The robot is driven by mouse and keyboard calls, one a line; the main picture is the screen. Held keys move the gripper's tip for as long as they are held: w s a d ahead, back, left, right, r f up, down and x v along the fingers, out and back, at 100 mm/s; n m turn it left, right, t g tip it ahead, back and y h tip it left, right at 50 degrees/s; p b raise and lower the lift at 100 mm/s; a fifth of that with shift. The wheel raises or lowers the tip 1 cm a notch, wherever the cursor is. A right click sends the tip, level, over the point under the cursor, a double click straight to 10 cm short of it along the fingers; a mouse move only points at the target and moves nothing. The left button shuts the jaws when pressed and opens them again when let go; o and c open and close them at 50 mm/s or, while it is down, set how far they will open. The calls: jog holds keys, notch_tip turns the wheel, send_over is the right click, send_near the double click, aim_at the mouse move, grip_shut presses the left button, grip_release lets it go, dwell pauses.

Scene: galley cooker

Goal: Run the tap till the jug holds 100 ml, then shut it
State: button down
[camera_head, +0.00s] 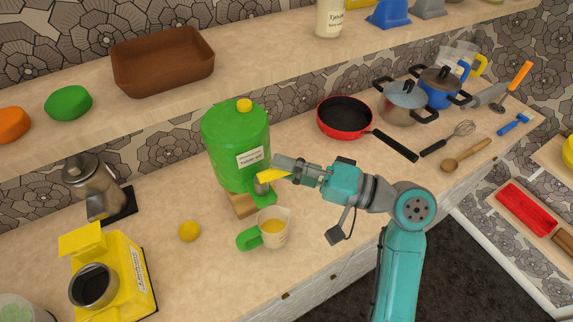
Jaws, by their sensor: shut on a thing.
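A green dispenser (236,140) with a yellow cap and a white label stands on a wooden block on the counter. The liquid's level against the jug's marks is too small to read. Whether a stream is falling cannot be made out.
A red pan (346,118), pots (405,103) and utensils lie to the right. A shelf with a brown tray (162,60) runs above. Counter left of the jug is partly clear.

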jog(key=shift+s+d+m+t+h, duration=0.1)
jog(key=shift+s+m+t+h, duration=0.2)
jog(key=shift+m+t, duration=0.55)
jog(key=shift+s+d+m+t+h, duration=0.15)
jog(key=shift+m+t+h, duration=0.3)
jog(key=shift+t, duration=0.7)
jog(key=c, duration=1)
grip_release()
jog(key=shift+a, duration=0.1)
jog(key=shift+s, duration=0.1)
jog(key=v, duration=1.2)
jog(key=shift+f, duration=0.15)
